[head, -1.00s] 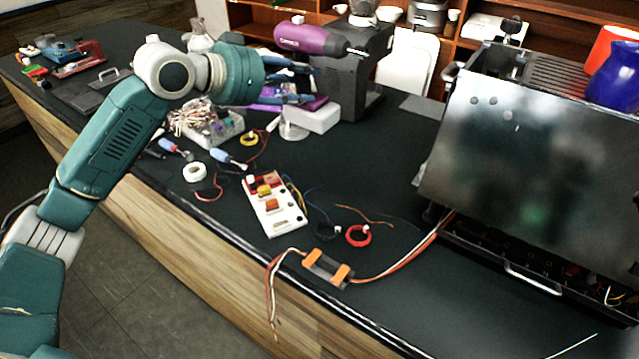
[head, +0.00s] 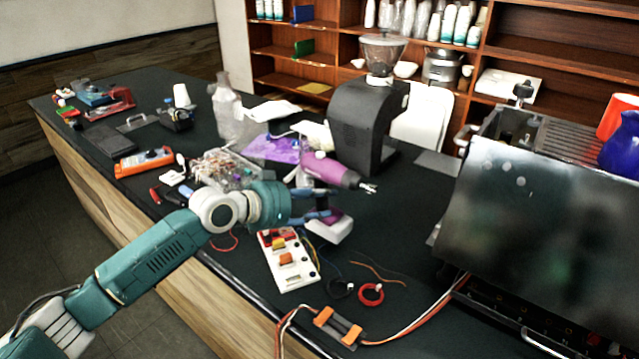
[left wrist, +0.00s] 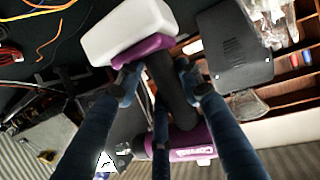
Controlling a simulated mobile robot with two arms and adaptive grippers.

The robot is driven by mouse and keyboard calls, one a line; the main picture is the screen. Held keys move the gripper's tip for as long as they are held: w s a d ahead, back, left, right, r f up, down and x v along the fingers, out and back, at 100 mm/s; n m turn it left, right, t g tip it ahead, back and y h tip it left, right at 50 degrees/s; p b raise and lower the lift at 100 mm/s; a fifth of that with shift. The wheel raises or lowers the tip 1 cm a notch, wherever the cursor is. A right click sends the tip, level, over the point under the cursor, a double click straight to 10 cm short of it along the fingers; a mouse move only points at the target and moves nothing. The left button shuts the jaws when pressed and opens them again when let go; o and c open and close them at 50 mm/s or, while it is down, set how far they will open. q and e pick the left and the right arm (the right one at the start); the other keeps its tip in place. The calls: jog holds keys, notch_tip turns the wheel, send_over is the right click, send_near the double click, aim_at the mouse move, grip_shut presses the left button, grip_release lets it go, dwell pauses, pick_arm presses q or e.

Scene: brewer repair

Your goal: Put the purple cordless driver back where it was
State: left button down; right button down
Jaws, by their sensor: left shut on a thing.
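The purple cordless driver (head: 335,172) is in my left gripper (head: 312,206), held over the dark counter. Its chuck points right and its white battery base (head: 328,228) hangs at the bottom. In the left wrist view the fingers of the gripper (left wrist: 160,88) close around the driver's dark handle (left wrist: 172,88). There the white base (left wrist: 130,30) shows at the top and the purple body (left wrist: 190,142) at the bottom. Whether the base touches the counter cannot be told. My right gripper is not in view.
A purple cloth (head: 275,150) lies behind the driver, near a black grinder (head: 362,125). A white board with coloured blocks (head: 288,262), a red wire coil (head: 370,294) and a terminal block (head: 338,327) lie in front. The large brewer (head: 550,210) stands right.

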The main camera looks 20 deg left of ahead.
pick_arm(q)
jog(key=shift+w+f, duration=0.1)
jog(key=shift+f, duration=1.95)
jog(key=c, duration=1.2)
grip_release()
jog(key=shift+s+f, duration=0.2)
jog(key=shift+f, duration=0.05)
jog(key=shift+o, duration=0.2)
